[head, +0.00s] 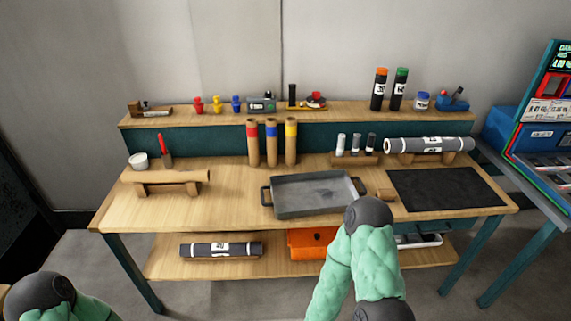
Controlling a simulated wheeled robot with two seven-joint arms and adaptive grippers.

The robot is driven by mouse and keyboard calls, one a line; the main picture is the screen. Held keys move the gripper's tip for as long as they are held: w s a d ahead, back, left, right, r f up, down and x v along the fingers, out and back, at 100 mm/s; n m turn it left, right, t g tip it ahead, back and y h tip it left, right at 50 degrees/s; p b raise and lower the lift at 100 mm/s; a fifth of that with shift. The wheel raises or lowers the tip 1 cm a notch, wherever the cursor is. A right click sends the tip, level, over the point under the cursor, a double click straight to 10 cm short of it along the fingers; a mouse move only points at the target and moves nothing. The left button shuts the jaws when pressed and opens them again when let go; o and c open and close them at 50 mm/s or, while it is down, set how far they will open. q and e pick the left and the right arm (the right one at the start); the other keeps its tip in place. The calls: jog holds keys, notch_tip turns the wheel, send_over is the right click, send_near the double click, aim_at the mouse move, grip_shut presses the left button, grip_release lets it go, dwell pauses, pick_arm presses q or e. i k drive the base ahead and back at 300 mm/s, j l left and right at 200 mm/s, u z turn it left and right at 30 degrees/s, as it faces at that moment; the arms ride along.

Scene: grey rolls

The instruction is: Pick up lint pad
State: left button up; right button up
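I cannot single out a lint pad for certain. Of my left arm only a dark joint and green sleeve show at the lower left corner. My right arm is bent, with its dark joint in front of the tray's right front corner. Neither gripper shows.
The wooden bench (235,204) holds a black mat (445,187), a grey roll (430,145) on a stand, three capped tubes (271,146) and a tan roll (165,176). The raised shelf (345,108) carries small items. An orange case (308,244) sits below. Bare wood lies left of the tray.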

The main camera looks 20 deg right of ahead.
aim_at(387, 195)
jog(key=z, duration=1.5)
